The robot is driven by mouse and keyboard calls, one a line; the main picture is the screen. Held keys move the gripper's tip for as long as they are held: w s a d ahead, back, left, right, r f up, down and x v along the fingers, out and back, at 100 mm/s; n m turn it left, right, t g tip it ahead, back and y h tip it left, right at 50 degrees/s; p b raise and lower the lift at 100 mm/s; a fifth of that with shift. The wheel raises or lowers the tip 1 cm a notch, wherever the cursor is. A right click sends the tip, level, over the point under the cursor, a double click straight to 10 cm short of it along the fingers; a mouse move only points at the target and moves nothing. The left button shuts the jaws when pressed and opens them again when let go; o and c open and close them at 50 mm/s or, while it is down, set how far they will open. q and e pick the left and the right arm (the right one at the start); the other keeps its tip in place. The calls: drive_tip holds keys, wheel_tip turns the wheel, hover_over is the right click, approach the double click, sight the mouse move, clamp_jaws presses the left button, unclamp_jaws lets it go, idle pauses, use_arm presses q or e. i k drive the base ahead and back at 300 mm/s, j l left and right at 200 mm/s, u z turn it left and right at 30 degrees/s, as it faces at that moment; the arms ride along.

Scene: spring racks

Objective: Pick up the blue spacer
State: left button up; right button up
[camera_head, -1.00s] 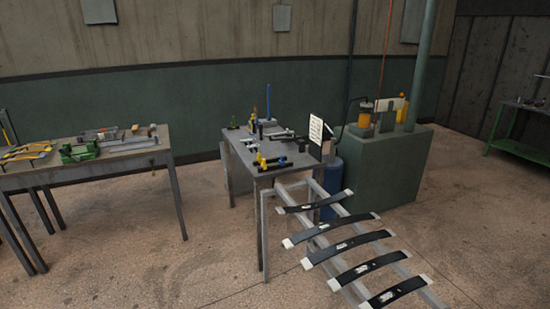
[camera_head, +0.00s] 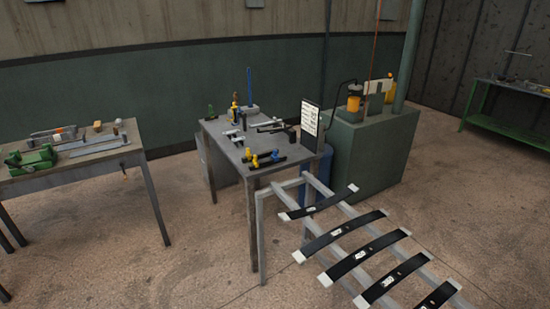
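A small grey metal table (camera_head: 222,147) stands in the middle of the view. Near its front edge a small blue piece (camera_head: 274,156) sits by a black bar, beside small yellow pieces (camera_head: 252,159); it may be the blue spacer, but it is too small to be sure. A tall thin blue upright (camera_head: 249,84) stands at the back of the same table. Neither of my grippers is in view.
A rack with several black leaf springs (camera_head: 345,228) stands right of the table's front. A white printed board (camera_head: 310,124) stands on its right edge. A green-grey cabinet (camera_head: 368,152) is behind right, a workbench (camera_head: 80,164) left. Floor between the tables is clear.

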sight(275, 156)
drive_tip(key=i+z, duration=0.2)
drive_tip(key=z, duration=0.25)
drive_tip(key=i+j+z, duration=0.2)
drive_tip(key=z, duration=0.25)
drive_tip(key=i+j+z, duration=0.15)
drive_tip(key=z, duration=0.35)
drive_tip(key=i+j+z, duration=0.1)
drive_tip(key=j, duration=0.25)
drive_tip(key=i+j+z, duration=0.15)
drive_tip(key=j, duration=0.2)
drive_tip(key=i+j+z, duration=0.1)
drive_tip(key=j, duration=0.3)
drive_tip(key=i+j, duration=0.15)
drive_tip(key=j, duration=0.25)
drive_tip(key=i+j, duration=0.15)
drive_tip(key=j, duration=0.25)
drive_tip(key=i+j, duration=0.15)
drive_tip(key=j, duration=0.25)
drive_tip(key=i+j+z, duration=0.1)
drive_tip(key=j, duration=0.3)
drive_tip(key=i, duration=0.05)
